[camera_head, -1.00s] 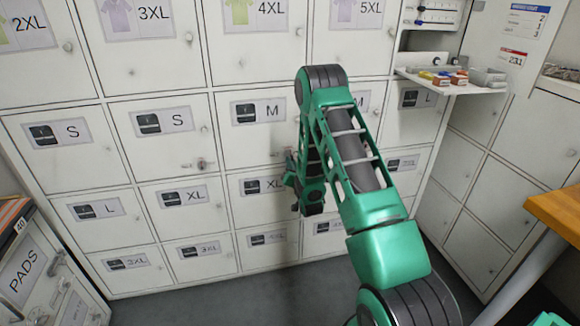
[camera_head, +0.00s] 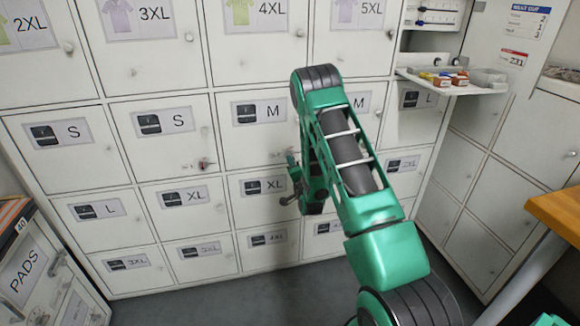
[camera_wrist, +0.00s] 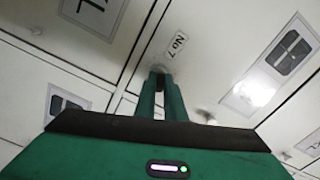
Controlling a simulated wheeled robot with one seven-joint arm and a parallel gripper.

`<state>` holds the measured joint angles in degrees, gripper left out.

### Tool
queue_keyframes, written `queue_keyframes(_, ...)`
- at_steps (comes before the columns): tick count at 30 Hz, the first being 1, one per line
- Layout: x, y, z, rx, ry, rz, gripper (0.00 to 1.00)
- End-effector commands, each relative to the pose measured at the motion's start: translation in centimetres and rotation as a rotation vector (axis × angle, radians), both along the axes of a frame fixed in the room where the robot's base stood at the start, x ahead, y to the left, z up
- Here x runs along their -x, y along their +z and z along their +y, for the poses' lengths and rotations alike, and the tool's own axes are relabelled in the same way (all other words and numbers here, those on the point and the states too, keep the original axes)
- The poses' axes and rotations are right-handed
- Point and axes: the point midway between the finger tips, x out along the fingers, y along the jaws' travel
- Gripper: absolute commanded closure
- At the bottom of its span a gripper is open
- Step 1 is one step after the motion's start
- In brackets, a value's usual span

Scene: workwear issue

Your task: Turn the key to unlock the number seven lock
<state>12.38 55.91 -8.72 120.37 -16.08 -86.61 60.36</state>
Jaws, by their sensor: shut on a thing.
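In the wrist view, a small "No 7" label (camera_wrist: 178,43) is fixed on a white locker door, tilted in the picture. My gripper (camera_wrist: 160,74) has its two green fingers close together just below this label, with the tips at the door face. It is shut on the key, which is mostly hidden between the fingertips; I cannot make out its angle. The lock behind the tips is largely covered. In the head view, my gripper (camera_head: 291,178) is at the locker front, around the M and XL doors, partly hidden by my arm.
White locker doors with size labels fill the wall; an S door (camera_head: 165,135) has a small lock fitting (camera_head: 205,164). A shelf (camera_head: 455,88) with small coloured items juts out at upper right. A wooden-topped table (camera_head: 555,208) stands at right. Grey floor is clear below.

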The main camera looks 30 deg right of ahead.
Motion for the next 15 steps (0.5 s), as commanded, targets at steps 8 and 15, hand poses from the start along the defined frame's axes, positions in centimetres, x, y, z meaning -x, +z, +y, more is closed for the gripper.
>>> queue_keyframes(8, -0.37, 0.47, 0.13, -0.052, 0.003, -0.026, 1.00)
queue_keyframes(15, -0.39, 0.49, 0.15, -0.058, 0.003, -0.028, 1.00)
